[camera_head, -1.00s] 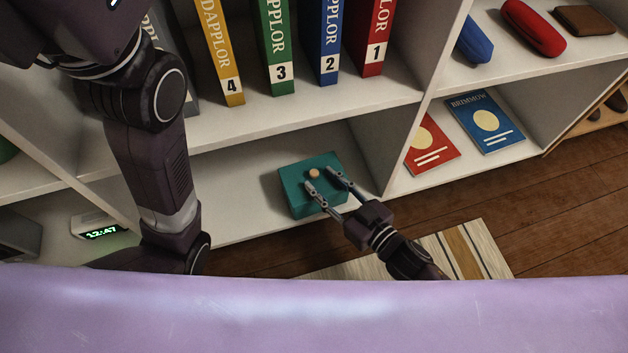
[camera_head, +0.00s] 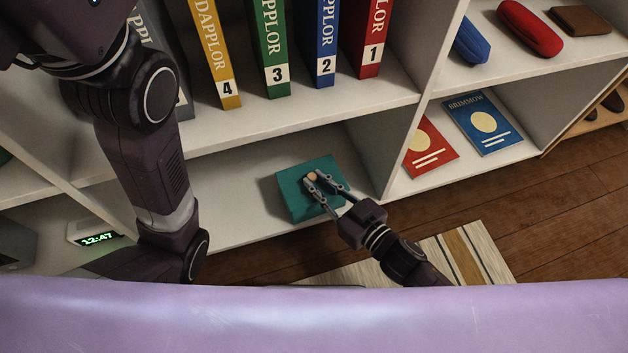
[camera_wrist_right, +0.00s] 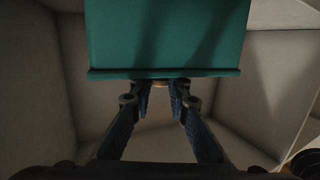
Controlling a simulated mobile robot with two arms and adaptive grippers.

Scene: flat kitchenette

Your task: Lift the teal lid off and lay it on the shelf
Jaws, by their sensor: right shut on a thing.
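The teal lid (camera_head: 295,183) has a small tan knob (camera_head: 312,175) on top. It sits on a teal box in the lower shelf compartment (camera_head: 230,203). My right gripper (camera_head: 314,178) reaches in from the lower right and is shut on the knob. In the right wrist view the teal box (camera_wrist_right: 165,35) fills the top, the lid's edge (camera_wrist_right: 165,74) shows as a lip, and the fingertips (camera_wrist_right: 160,84) meet at the partly hidden knob. I see no gap between lid and box. My left arm comes down on the left; its gripper is out of sight.
Binders (camera_head: 275,50) stand on the shelf above. A divider (camera_head: 375,150) is close right of the box, with red (camera_head: 428,150) and blue (camera_head: 482,122) booklets beyond. A clock (camera_head: 97,238) sits far left. Bare shelf lies left of the box.

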